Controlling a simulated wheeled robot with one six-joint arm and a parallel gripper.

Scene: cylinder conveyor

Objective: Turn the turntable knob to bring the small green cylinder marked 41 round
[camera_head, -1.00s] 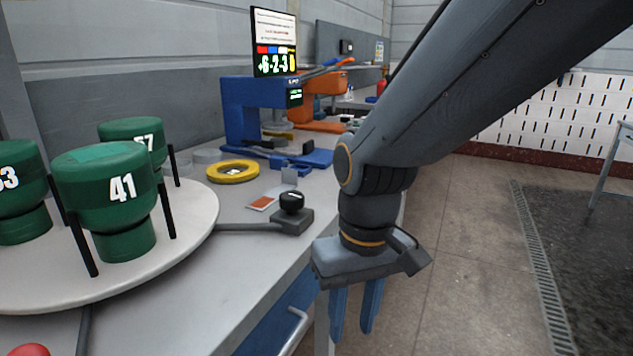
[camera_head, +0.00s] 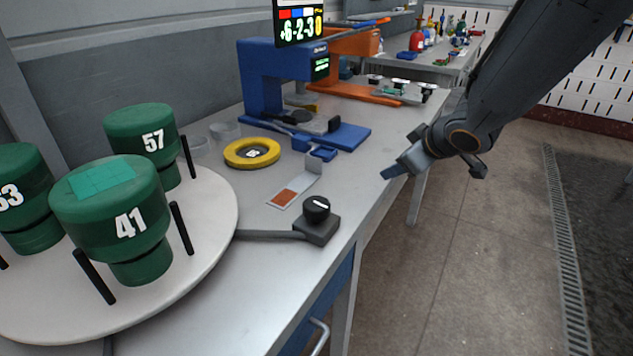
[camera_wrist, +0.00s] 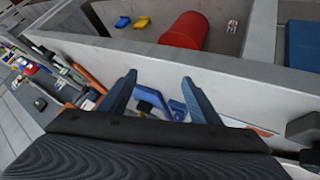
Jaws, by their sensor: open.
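The small green cylinder marked 41 (camera_head: 112,207) stands upright at the front of the round white turntable (camera_head: 205,262), between two black posts. Green cylinders marked 57 (camera_head: 142,137) and 53 (camera_head: 22,180) stand behind it and to its left. The turntable knob (camera_head: 317,207) is black with a white line and sits on a grey box at the bench's front edge, right of the turntable. My gripper (camera_head: 388,173) is open and empty, above and to the right of the knob, apart from it. Its two blue fingers also show in the wrist view (camera_wrist: 157,82).
Behind the knob are a yellow ring (camera_head: 252,153), a blue machine (camera_head: 262,85) with a display, and an orange machine (camera_head: 350,50). The bench top (camera_head: 262,280) in front of the knob is clear. A red cylinder (camera_wrist: 186,30) shows in the wrist view.

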